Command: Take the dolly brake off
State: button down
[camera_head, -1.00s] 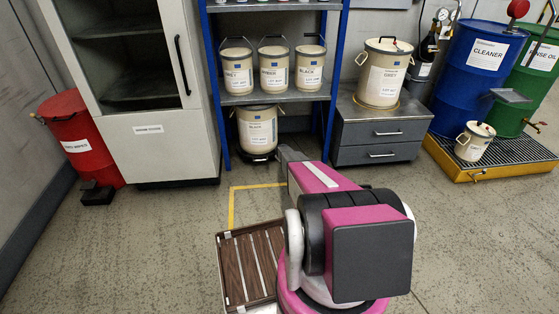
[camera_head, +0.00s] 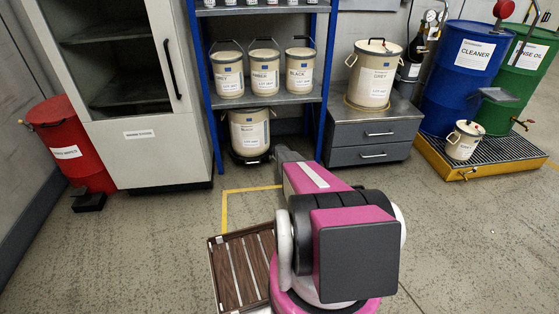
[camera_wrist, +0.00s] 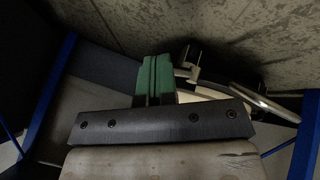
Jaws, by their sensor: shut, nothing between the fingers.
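The dolly (camera_head: 250,158) is a low dark base on the floor under the shelf's bottom bay. A cream pail (camera_head: 250,130) labelled BLACK stands on it. My arm reaches toward it from the front, and its dark end is just right of the dolly; the fingertips cannot be made out there. In the wrist view my gripper (camera_wrist: 155,80) shows as green fingers pressed together, shut and empty. Beside them is a dark part with pale prongs and a pale curved edge. I cannot tell for sure whether these are the dolly's brake, or whether the fingers touch them.
Blue shelf posts (camera_head: 202,95) stand on both sides of the pail; one also shows in the wrist view (camera_wrist: 308,140). A grey drawer unit (camera_head: 372,133) is to the right, a white cabinet (camera_head: 165,155) to the left. A slatted brown tray (camera_head: 216,262) lies beside my base.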

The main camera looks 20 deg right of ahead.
jog(key=shift+s, duration=0.1)
dwell(0.5)
jog(key=s+r, duration=0.8)
jog(key=r, duration=0.1)
jog(key=shift+s, duration=0.4)
